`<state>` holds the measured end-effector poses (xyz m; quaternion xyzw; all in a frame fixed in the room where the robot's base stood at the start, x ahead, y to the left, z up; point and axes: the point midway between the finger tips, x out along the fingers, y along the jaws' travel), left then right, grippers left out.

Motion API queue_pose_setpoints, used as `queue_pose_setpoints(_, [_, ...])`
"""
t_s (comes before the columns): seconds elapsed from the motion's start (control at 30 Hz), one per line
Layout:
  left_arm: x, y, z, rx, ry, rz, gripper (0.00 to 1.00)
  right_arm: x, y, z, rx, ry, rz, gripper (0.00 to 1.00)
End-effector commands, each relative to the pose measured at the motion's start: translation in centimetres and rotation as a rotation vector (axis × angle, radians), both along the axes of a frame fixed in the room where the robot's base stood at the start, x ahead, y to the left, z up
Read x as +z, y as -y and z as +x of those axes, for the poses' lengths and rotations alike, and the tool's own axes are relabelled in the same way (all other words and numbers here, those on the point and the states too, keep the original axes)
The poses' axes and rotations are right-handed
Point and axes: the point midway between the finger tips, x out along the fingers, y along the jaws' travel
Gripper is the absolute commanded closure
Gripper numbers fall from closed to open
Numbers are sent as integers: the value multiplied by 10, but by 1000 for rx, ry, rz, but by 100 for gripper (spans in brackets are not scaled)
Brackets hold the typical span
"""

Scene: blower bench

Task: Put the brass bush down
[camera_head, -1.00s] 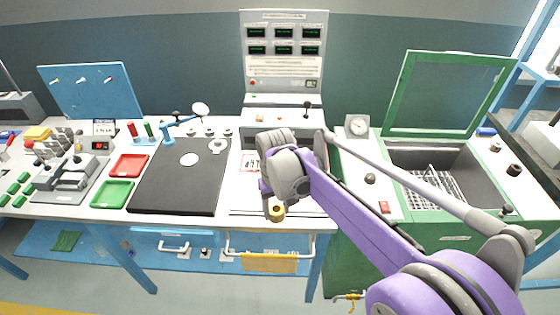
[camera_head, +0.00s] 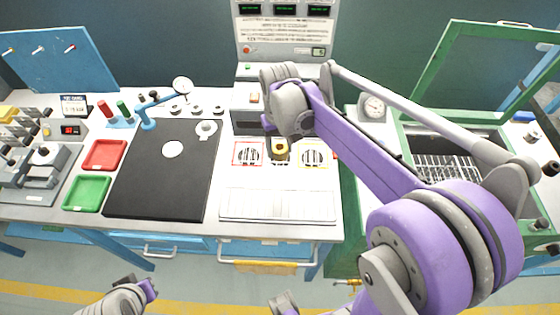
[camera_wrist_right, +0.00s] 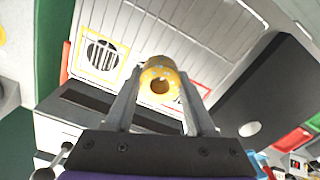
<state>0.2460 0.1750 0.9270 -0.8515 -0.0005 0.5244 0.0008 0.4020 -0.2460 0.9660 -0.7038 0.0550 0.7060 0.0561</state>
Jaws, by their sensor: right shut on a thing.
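The brass bush (camera_head: 280,144), a short yellow ring with a dark bore, is between the fingertips of my right gripper (camera_head: 280,153). In the right wrist view the bush (camera_wrist_right: 158,68) sits between the two grey fingers, its bore facing the camera. It shows over the white bench top, between a red-outlined grille square (camera_head: 248,153) and a yellow-outlined one (camera_head: 313,155). I cannot tell whether it touches the bench. My left gripper (camera_head: 150,286) is partly visible at the bottom left edge, away from the bench; its fingers are unclear.
A slatted white panel (camera_head: 278,206) lies in front of the squares. A black mat (camera_head: 160,185) with a dial gauge stand, a red tray (camera_head: 104,155) and a green tray (camera_head: 87,193) are to the left. The display cabinet (camera_head: 285,45) stands behind; a green open-lidded tank (camera_head: 445,140) is right.

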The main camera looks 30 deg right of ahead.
Motion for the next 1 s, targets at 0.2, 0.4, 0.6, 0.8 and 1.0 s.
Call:
queue_pose_setpoints(0.2, [-4, 0, -2, 0, -2, 0, 100, -37, 0, 0, 0, -1, 0, 100])
queue_pose_setpoints(0.4, [-6, 0, -2, 0, -3, 0, 100, -61, 0, 0, 0, 0, 0, 100])
queue_pose_setpoints(0.6, [-8, 0, -3, 0, -5, 0, 100, -88, 0, 0, 0, 0, 0, 100])
queue_pose_setpoints(0.8, [-9, 0, -3, 0, -5, 0, 100, -99, 0, 0, 0, 0, 0, 100])
queue_pose_setpoints(1.0, [-10, 0, -3, 0, -5, 0, 100, -99, 0, 0, 0, 0, 0, 100])
